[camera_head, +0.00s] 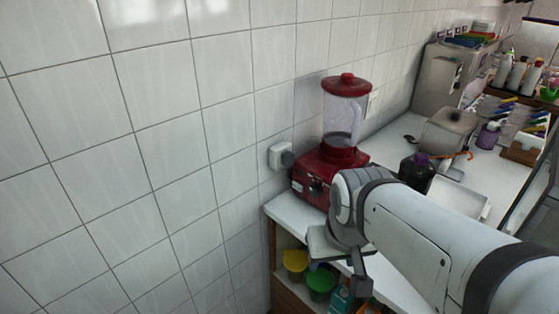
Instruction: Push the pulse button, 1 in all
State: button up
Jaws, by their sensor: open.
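A red blender base (314,186) stands at the near left end of the white counter, against the tiled wall. A dark round control shows on its front. The pulse button cannot be told apart at this size. A clear jar (343,116) with a red lid stands upright on the base. My arm comes in from the lower right and covers the right part of the base. My gripper (340,268) is open, with nothing seen between its fingers. In the picture it lies below the blender, in front of the counter edge; its distance from the blender is unclear.
A wall socket with a dark plug (281,157) is left of the blender. A dark bottle with a purple cap (416,173) stands behind my arm. Yellow (294,262) and green (320,282) containers sit on the shelf below. A grey appliance (440,82) stands farther back.

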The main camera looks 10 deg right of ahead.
grip_shut()
dwell(0.4)
dwell(1.0)
